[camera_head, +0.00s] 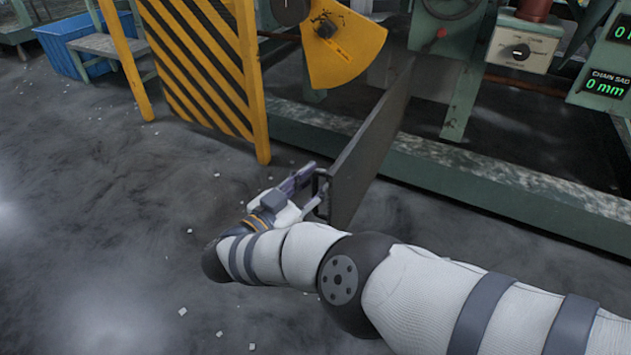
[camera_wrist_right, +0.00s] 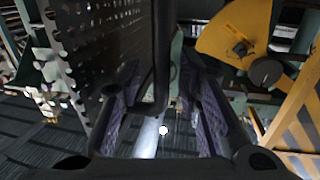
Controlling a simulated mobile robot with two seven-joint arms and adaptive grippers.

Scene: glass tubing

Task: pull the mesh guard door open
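The mesh guard door (camera_head: 370,145) is a dark panel standing out from the machine at an angle, swung away from the frame. In the right wrist view its perforated face (camera_wrist_right: 95,50) fills the upper left. Its black handle (camera_head: 318,192) is on the free edge nearest me. My right gripper (camera_head: 303,178) is at this handle. In the right wrist view the fingers of the gripper (camera_wrist_right: 163,112) are apart, and the handle bar (camera_wrist_right: 163,60) shows between them with gaps on both sides. Contact is not visible. My left gripper is not in view.
A yellow-and-black striped panel (camera_head: 195,60) stands left of the door. A yellow guard plate (camera_head: 340,45) hangs above it. A green machine base rail (camera_head: 480,180) runs behind the door. The grey floor (camera_head: 90,200) at left is open, with small scattered fragments.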

